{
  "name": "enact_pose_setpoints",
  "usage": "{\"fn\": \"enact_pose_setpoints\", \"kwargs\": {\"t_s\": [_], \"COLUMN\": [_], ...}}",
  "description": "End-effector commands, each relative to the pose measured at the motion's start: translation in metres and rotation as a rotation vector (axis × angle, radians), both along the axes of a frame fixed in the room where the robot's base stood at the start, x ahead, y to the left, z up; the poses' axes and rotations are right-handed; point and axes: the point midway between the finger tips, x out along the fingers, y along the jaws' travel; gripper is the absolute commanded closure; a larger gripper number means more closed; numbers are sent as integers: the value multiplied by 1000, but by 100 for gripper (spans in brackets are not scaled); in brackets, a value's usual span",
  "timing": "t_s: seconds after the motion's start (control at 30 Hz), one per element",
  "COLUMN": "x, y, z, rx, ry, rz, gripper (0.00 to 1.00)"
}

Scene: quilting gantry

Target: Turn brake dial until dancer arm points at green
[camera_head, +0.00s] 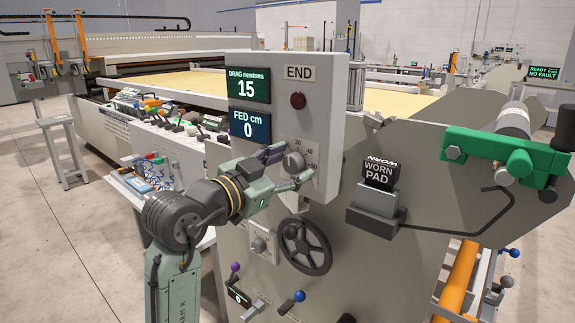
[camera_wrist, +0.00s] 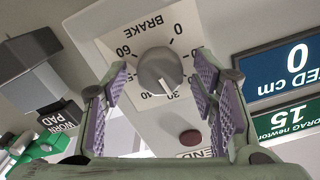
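The grey brake dial (camera_head: 292,162) sits on the END panel; it also shows in the wrist view (camera_wrist: 158,68) on a white plate marked BRAKE. Its pale pointer line faces the side of the scale where 30 and 40 are printed. My gripper (camera_head: 291,165) is at the dial, with its fingers apart on either side. In the wrist view my gripper (camera_wrist: 163,83) is open, and gaps show between the finger pads and the knob. I cannot pick out the dancer arm or a green target mark with certainty.
The drag display (camera_head: 248,86) reads 15 newtons and the fed display (camera_head: 249,126) reads 0 cm. A red button (camera_head: 297,100) is above the dial. A black handwheel (camera_head: 305,246) is below. A WORN PAD block (camera_head: 380,173) and green roller bracket (camera_head: 503,155) project at right.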

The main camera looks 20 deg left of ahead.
Motion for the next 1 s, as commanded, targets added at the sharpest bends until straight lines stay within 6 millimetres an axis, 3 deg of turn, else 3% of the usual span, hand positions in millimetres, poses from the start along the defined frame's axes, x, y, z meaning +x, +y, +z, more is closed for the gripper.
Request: {"fn": "enact_pose_setpoints", "kwargs": {"t_s": [0.67, 1.0], "x": [0, 0], "y": [0, 0], "z": [0, -3], "rx": [0, 52], "ry": [0, -20], "rz": [0, 0], "gripper": [94, 94]}}
